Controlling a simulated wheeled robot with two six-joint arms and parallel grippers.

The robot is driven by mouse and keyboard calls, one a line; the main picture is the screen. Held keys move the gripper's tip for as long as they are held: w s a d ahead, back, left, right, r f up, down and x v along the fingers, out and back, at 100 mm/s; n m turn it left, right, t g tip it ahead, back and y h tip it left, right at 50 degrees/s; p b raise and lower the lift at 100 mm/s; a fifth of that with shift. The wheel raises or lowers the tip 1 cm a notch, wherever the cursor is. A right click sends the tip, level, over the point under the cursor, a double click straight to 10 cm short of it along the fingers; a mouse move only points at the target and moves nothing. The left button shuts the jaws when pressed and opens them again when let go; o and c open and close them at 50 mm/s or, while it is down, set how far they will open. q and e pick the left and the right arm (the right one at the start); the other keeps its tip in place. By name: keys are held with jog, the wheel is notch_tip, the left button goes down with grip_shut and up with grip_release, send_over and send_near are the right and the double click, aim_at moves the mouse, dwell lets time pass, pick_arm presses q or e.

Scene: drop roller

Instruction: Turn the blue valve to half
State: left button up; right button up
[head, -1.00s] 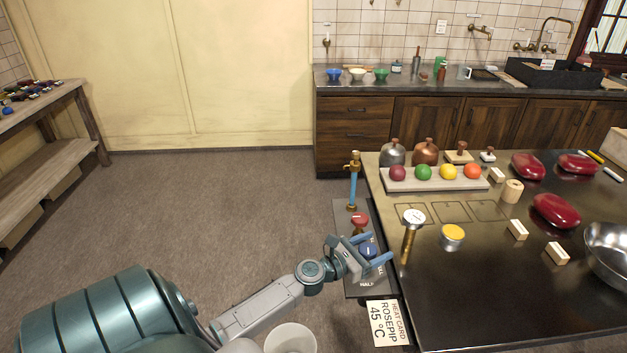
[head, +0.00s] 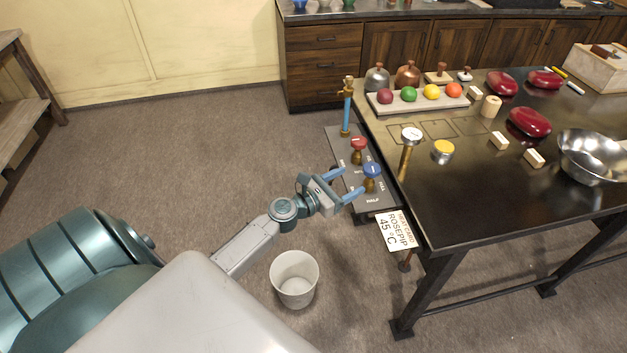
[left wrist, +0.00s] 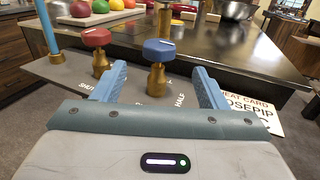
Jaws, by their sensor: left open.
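The blue valve (head: 371,171) is a blue knob on a brass stem, on a grey panel (head: 376,205) at the table's left edge. A short white mark shows on its top; I cannot tell exactly which label it points to. The panel has a HALF label at the right front and a SHUT label at the left in the left wrist view. My left gripper (head: 346,182) is open and empty. In the left wrist view the blue valve (left wrist: 158,51) stands centred between the fingertips (left wrist: 158,72), seemingly just beyond them. My right gripper is out of view.
A red valve (head: 358,145) stands just behind the blue one, near a blue pipe (head: 347,112). A brass thermometer (head: 409,150) stands on the dark table (head: 470,205). A heat card (head: 396,230) hangs at the front. A white bin (head: 294,279) stands on the floor.

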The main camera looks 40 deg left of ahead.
aim_at(367, 175)
pick_arm(q)
jog(key=s+d+f+m, duration=0.1)
jog(key=f+m, duration=0.1)
jog(key=f+m+g, duration=0.1)
jog(key=f+m, duration=0.1)
jog(key=f, duration=0.1)
jog(key=s+d+f+m+g+b, duration=0.1)
jog(key=f, duration=0.2)
jog(key=shift+s+d+m, duration=0.3)
jog(key=shift+s+m, duration=0.05)
jog(key=shift+m, duration=0.05)
jog(key=s+a+f+m+g+y+b, duration=0.1)
jog(key=s+f+m, duration=0.1)
jog(key=f, duration=0.6)
jog(key=s+a+f+m+g+y+b, duration=0.1)
jog(key=s+f+m+g+b, duration=0.1)
jog(key=f, duration=0.7)
jog(key=shift+s+a+f+m, duration=0.15)
jog(key=shift+s+f+m, duration=0.15)
jog(key=shift+s+m, duration=0.35)
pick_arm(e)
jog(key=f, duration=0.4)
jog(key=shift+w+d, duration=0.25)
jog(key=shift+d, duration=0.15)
pick_arm(q)
jog(key=shift+c, duration=0.2)
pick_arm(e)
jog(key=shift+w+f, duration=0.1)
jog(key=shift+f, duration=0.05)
